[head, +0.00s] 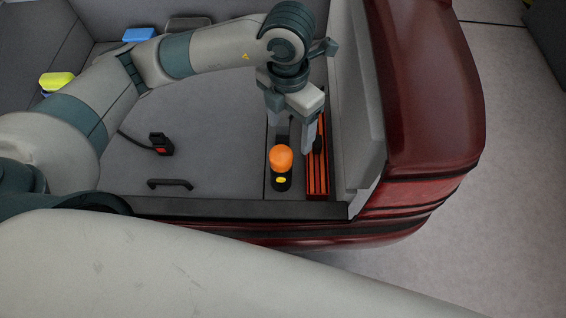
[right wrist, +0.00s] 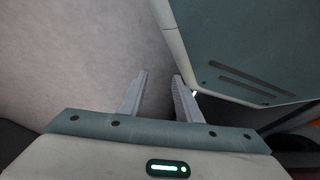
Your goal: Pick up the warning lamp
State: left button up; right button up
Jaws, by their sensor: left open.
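The warning lamp (head: 281,160) has an orange dome on a dark base with a yellow spot. It stands upright in the car's cargo area, near the rear edge. My left gripper (head: 294,143) points down just behind the lamp in the head view, with its fingers apart. One finger is behind the dome and the other is to its right, near the orange-red case. I cannot tell whether a finger touches the lamp. My right gripper (right wrist: 160,76) shows in the right wrist view with its fingers apart and nothing between them.
A long orange-red case (head: 318,178) lies right of the lamp, beside the grey side wall (head: 353,110). A black handle (head: 170,184) and a dark device with a red patch (head: 160,143) are to the left. Blue (head: 139,35) and yellow (head: 57,81) items lie farther back.

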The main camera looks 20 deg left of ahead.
aim_at(286, 151)
pick_arm(q)
jog(key=shift+w+a+r, duration=0.1)
jog(key=shift+w+a, duration=0.2)
jog(key=shift+a, duration=0.15)
notch_tip(286, 151, down, 11)
jog(key=p, duration=0.2)
jog(key=shift+s+p, duration=0.15)
jog(key=shift+p, duration=0.25)
jog(key=shift+f, duration=0.6)
pick_arm(e)
jog(key=s+d+f+g, duration=0.1)
jog(key=s+d, duration=0.3)
jog(key=s, duration=0.5)
jog(key=shift+f+g+h, duration=0.3)
jog(key=shift+g+h, duration=0.1)
jog(key=shift+g, duration=0.4)
jog(key=shift+s, duration=0.1)
pick_arm(q)
jog(key=shift+f, duration=0.1)
pick_arm(e)
jog(key=shift+r, duration=0.1)
